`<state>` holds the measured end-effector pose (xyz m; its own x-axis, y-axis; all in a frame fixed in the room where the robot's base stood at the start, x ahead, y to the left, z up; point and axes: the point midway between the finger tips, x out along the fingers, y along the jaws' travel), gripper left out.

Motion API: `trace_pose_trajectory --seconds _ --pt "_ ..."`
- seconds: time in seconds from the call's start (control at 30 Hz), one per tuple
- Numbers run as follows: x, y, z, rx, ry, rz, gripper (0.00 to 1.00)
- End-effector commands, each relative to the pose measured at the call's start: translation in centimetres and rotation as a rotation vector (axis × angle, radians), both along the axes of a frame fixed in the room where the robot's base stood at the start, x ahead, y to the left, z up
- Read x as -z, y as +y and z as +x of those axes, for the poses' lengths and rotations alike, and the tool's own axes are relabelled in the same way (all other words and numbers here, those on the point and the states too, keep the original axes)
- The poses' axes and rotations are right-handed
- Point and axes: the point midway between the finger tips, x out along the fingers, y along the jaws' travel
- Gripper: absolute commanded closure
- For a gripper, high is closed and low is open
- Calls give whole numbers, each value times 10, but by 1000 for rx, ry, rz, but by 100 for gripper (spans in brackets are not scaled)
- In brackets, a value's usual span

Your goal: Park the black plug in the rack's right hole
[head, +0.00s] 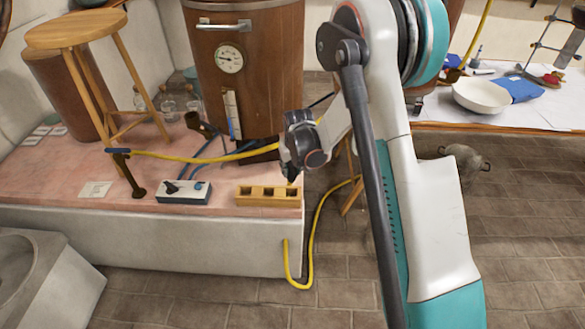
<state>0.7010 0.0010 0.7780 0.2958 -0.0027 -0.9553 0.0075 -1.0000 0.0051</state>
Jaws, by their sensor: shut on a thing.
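The rack (268,202), a yellow wooden block with a row of dark square holes, sits near the front right corner of the pink-tiled platform. My gripper (291,172) is at the rack's right end, pointing down, shut on a small dark piece that I take for the black plug (291,177). The plug is mostly hidden by the fingers and small in view. It is above or at the right hole; I cannot tell whether its tip is inside. The rack's left and middle holes look empty.
A white-topped box (183,191) with a black and a blue part stands left of the rack. Behind are a large wooden vat (265,60), yellow and blue cables, and a stool (75,30). A yellow hose (315,235) hangs over the platform edge to the floor.

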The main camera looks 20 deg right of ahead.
Motion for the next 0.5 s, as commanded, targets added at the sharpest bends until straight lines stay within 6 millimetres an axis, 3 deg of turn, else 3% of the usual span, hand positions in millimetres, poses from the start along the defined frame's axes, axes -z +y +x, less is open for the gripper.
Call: trace_pose_trajectory --seconds 0.5 --pt "38 0 0 0 0 0 100"
